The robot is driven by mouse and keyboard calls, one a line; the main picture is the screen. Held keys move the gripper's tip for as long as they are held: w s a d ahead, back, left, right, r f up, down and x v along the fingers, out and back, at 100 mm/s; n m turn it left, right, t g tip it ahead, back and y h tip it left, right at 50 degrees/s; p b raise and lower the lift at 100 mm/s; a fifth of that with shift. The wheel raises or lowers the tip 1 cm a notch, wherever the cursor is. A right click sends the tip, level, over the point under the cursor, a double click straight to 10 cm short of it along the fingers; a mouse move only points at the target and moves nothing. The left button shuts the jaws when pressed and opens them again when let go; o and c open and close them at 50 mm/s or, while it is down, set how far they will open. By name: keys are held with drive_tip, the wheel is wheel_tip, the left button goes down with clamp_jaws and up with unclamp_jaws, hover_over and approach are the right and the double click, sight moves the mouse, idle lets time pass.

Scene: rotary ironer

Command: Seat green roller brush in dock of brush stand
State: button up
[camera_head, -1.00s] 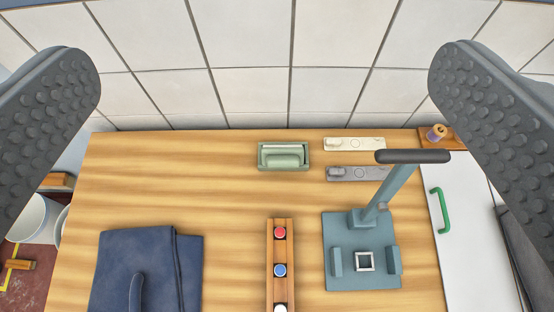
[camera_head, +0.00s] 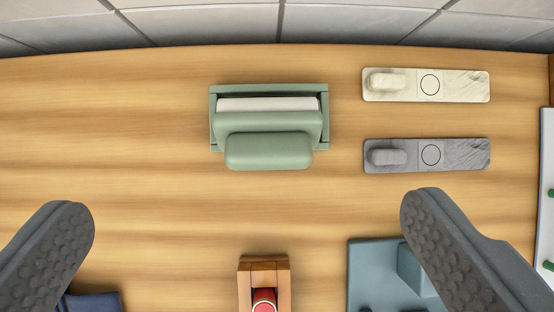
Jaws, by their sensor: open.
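A green block with a rounded grip (camera_head: 268,150), which could be the green roller brush, sits at a shallow green tray (camera_head: 214,100) near the wall. A pale strip shows along its far side. I cannot tell whether it is fully down in the tray. My gripper (camera_head: 250,208) is wide open and empty, with its two dark studded fingers left and right of the tray and nearer the bottom of the view. A teal base (camera_head: 365,270) with an upright block, which could be the brush stand, is partly cut off and partly hidden by the right finger.
A cream plate (camera_head: 455,86) and a grey plate (camera_head: 455,155), each with a knob, lie right of the tray. A wooden rack (camera_head: 265,268) with a red-topped piece is at the bottom centre. Dark blue cloth (camera_head: 95,302) shows lower left. Bare wood lies around the tray.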

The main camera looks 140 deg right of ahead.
drive_tip(key=g, duration=0.1)
approach(268, 129)
drive_tip(key=p+x, duration=0.2)
drive_tip(key=x, duration=0.3)
drive_tip(key=shift+w+a+r, duration=0.1)
drive_tip(key=shift+a, duration=0.05)
drive_tip(key=shift+p+x, duration=0.75)
drive_tip(key=shift+x, duration=1.8)
drive_tip(key=shift+s, duration=0.2)
drive_tip(key=c, duration=0.8)
drive_tip(key=shift+o, duration=0.2)
drive_tip(key=shift+r, duration=0.1)
